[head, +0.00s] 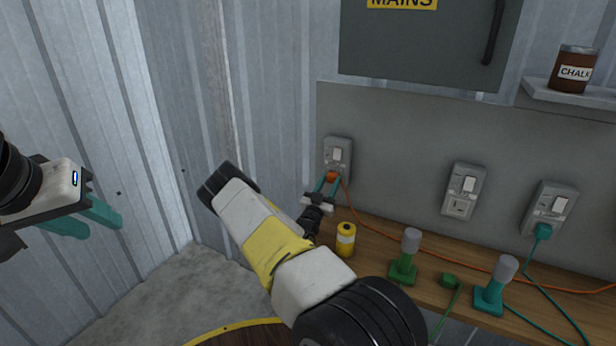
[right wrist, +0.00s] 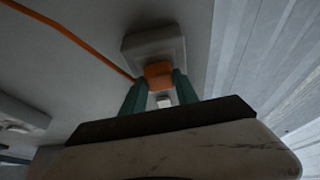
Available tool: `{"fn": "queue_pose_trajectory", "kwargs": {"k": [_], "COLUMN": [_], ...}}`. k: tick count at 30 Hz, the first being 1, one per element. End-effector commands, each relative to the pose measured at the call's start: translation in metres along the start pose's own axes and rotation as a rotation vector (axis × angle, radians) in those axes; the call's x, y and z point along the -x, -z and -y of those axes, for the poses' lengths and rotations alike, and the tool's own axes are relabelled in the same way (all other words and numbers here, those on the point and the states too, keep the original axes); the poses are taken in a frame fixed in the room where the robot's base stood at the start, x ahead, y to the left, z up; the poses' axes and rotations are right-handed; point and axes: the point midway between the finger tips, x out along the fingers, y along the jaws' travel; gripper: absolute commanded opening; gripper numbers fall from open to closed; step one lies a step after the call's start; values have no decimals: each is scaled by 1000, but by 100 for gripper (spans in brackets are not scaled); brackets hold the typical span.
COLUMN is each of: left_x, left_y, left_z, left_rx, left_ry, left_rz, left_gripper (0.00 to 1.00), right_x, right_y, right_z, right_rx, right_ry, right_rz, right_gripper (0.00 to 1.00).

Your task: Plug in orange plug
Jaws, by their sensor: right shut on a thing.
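The orange plug (head: 331,176) is at the lower part of the leftmost wall socket (head: 338,152), with its orange cord trailing down to the right. In the right wrist view the orange plug (right wrist: 159,75) lies against the pale socket box (right wrist: 154,44); whether its pins are fully in is hidden. My right gripper (head: 326,184) is shut on the orange plug, one teal finger on each side; it also shows in the right wrist view (right wrist: 158,90). My left gripper (head: 92,222) hangs at the far left, away from the sockets, its teal fingers apart and empty.
A wooden bench (head: 376,246) below carries a yellow cylinder (head: 346,239), a green stand (head: 406,258), a green plug (head: 450,281) and a teal stand (head: 494,287). A middle socket (head: 463,190) is empty; a teal plug (head: 543,231) sits in the right socket (head: 550,208). A grey cabinet (head: 425,45) hangs above.

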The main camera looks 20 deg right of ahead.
Motion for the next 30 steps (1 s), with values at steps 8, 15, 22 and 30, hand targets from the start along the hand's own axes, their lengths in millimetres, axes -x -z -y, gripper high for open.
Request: {"fn": "queue_pose_trajectory", "kwargs": {"k": [8,15,22,30], "left_x": [0,0,0,0], "left_y": [0,0,0,0], "left_z": [0,0,0,0], "left_rx": [0,0,0,0], "left_ry": [0,0,0,0], "left_rz": [0,0,0,0], "left_gripper": [36,36,36,36], "right_x": [-2,-2,14,68], "right_y": [-1,-1,-1,23], "right_z": [0,0,1,1], "right_rx": [1,0,0,1], "right_ry": [0,0,1,2], "right_rz": [0,1,2,2], "right_gripper": [61,61,61,61]}}
